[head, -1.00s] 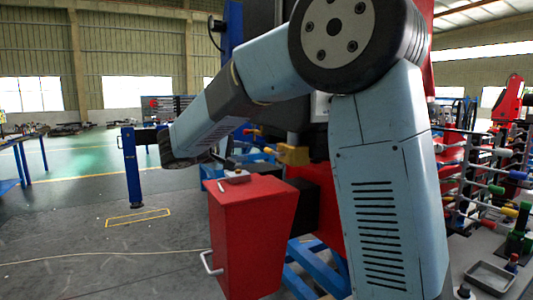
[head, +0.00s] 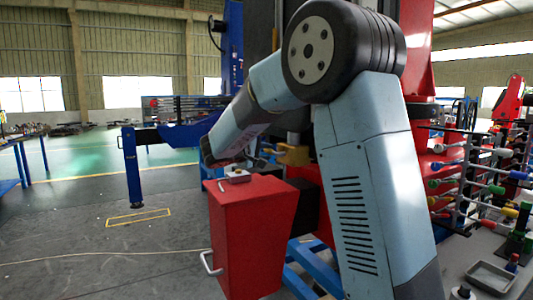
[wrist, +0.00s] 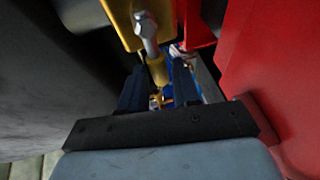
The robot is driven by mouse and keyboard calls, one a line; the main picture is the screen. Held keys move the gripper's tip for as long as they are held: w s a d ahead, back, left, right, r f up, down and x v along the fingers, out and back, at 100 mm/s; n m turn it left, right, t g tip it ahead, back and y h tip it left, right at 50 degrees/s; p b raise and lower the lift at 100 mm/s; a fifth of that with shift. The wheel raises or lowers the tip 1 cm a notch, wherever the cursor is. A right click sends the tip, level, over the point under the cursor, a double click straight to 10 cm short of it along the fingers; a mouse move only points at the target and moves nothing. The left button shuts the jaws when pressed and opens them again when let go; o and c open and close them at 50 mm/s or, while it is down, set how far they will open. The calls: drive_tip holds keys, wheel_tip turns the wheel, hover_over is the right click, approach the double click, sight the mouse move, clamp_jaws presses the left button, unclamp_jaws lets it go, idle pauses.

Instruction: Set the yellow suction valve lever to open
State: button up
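A yellow valve part (head: 293,156) sits on the machine just above and behind the red box in the head view. In the wrist view a large yellow piece (wrist: 122,22) fills the top, with a silver bolt (wrist: 147,28) on it. A short yellow cylinder, likely the lever (wrist: 158,71), points down below the bolt. My gripper (wrist: 160,78) has its two dark blue fingers apart, one on each side of this cylinder as seen in the picture. I see gaps beside the cylinder and cannot tell its depth. In the head view my arm hides most of the gripper.
A red box (head: 250,230) with a handle stands below my wrist. A red surface (wrist: 270,60) is close on the right in the wrist view, and a dark rounded body is on the left. A rack with coloured handles (head: 470,180) stands at right.

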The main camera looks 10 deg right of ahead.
drive_tip(key=shift+w+d+f, duration=0.1)
drive_tip(key=shift+w+d, duration=0.25)
drive_tip(key=shift+d, duration=0.05)
drive_tip(key=shift+c, duration=0.4)
clamp_jaws()
